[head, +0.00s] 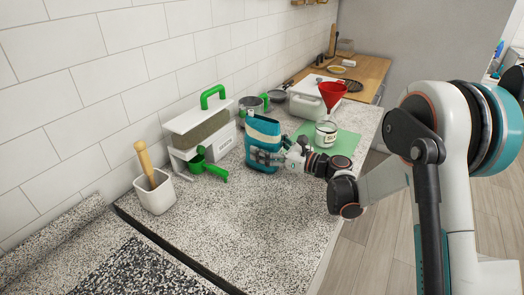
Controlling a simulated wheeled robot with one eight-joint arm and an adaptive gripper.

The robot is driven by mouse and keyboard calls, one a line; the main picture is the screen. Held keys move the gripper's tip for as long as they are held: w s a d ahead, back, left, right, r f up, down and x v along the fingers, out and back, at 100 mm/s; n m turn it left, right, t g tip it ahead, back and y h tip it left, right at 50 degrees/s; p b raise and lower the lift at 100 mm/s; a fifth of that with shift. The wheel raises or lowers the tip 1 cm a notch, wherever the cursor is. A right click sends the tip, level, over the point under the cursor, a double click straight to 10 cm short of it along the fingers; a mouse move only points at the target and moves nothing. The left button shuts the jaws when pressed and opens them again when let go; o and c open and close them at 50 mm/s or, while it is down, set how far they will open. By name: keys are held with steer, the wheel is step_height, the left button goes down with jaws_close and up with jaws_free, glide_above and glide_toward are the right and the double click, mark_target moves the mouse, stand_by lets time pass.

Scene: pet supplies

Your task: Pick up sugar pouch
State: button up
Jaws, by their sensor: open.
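A teal pouch with a cream band (263,127), which looks like the sugar pouch, stands upright on the speckled counter (225,235). My gripper (264,157) is right at the pouch's front, reaching in from the right, with its fingers open across the lower half. The fingers and wrist hide part of the pouch. I cannot tell whether the fingers touch it.
A dispenser with a green handle (205,122) and a green scoop (207,168) are left of the pouch. A white pot (155,195) holds a wooden-handled tool. A white jar (326,134) stands on a green mat (347,143), near a red funnel (332,90). The front counter is clear.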

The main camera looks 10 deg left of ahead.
steer(key=shift+w+a, duration=0.2)
steer(key=shift+a, duration=0.4)
steer(key=shift+c, duration=0.5)
steer(key=c, duration=1.3)
